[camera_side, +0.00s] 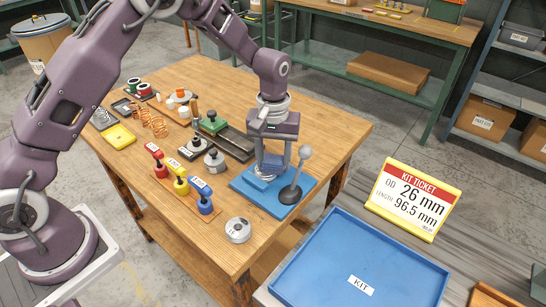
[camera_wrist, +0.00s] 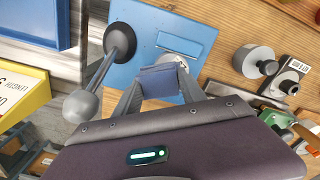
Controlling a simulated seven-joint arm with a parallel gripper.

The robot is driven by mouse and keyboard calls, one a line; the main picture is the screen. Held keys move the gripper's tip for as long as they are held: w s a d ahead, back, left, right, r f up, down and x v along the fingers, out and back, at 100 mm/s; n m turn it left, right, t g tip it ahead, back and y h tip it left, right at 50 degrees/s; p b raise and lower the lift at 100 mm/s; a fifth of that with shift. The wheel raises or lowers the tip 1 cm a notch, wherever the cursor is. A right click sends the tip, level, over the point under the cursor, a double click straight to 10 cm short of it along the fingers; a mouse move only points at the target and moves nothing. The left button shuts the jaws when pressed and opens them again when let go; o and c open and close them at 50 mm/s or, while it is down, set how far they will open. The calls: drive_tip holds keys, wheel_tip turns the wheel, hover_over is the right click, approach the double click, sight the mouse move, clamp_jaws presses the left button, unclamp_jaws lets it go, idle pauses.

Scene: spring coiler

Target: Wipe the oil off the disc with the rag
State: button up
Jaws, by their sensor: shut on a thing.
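My gripper (camera_side: 270,169) is over the blue base plate (camera_side: 242,183) of a small bench fixture with a ball-topped lever (camera_side: 303,155). In the wrist view its fingers (camera_wrist: 160,86) are shut on a folded blue-grey piece that looks like the rag (camera_wrist: 160,80). Just beyond the rag, a round grey metal part (camera_wrist: 182,64), which looks like the disc, shows on the blue plate (camera_wrist: 150,25). The rag hides part of it. I cannot tell whether the rag touches it, and I can make out no oil. The lever's ball (camera_wrist: 82,106) shows at the left of the wrist view.
A loose round metal piece (camera_side: 238,230) lies near the table's front edge. Red, yellow and blue handled tools (camera_side: 180,181), weights (camera_side: 214,161) and a copper spring (camera_side: 153,121) stand left of the fixture. A blue kit tray (camera_side: 409,264) and yellow ticket (camera_side: 413,199) are at right.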

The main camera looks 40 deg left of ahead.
drive_tip(key=shift+w+a, duration=0.3)
drive_tip(key=shift+a, duration=0.2)
drive_tip(key=shift+s+d, duration=0.4)
drive_tip(key=shift+d, duration=0.2)
drive_tip(key=shift+w+a, duration=0.4)
drive_tip(key=shift+a, duration=0.25)
drive_tip(key=shift+r, duration=3.55)
